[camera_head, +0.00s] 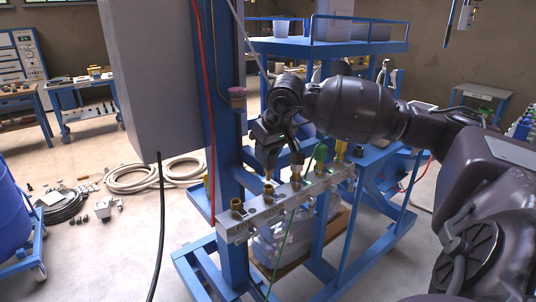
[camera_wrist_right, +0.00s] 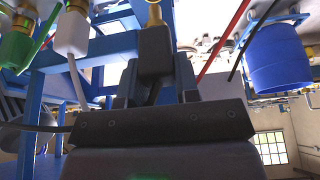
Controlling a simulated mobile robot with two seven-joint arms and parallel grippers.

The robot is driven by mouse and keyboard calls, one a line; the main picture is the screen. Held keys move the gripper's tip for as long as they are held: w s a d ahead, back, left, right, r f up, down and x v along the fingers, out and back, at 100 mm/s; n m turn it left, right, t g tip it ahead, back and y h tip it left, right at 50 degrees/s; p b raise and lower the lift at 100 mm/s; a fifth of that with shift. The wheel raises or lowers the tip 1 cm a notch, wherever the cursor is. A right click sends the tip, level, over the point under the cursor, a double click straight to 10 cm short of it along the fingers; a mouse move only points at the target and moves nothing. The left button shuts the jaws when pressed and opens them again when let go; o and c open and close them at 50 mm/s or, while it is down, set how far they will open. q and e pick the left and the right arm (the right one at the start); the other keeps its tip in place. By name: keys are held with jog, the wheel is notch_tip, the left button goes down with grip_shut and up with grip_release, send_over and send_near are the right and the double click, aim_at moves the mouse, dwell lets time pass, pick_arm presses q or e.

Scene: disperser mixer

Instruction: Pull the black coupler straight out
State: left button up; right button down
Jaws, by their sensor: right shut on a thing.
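The black coupler (camera_wrist_right: 154,50) is a dark block, seen in the right wrist view with a brass fitting (camera_wrist_right: 153,14) at its end. The coupler and brass fitting look in line and touching; how far one sits in the other I cannot tell. My right gripper (camera_wrist_right: 155,78) is shut on the coupler. In the head view my right gripper (camera_head: 269,160) points down over a brass port (camera_head: 268,191) of the grey manifold bar (camera_head: 238,224), and mostly hides the coupler. My left gripper is not in view.
A white coupler (camera_wrist_right: 72,34) and a green coupler (camera_wrist_right: 20,42) sit beside mine on the manifold. A thin green hose (camera_head: 286,238) hangs in front. A blue post (camera_head: 230,120) and a grey box (camera_head: 150,70) stand left. Coiled hoses lie on the floor.

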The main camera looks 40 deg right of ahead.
jog(key=shift+r, duration=0.7)
jog(key=shift+r, duration=0.15)
jog(key=shift+r+p, duration=0.4)
jog(key=shift+r, duration=1.5)
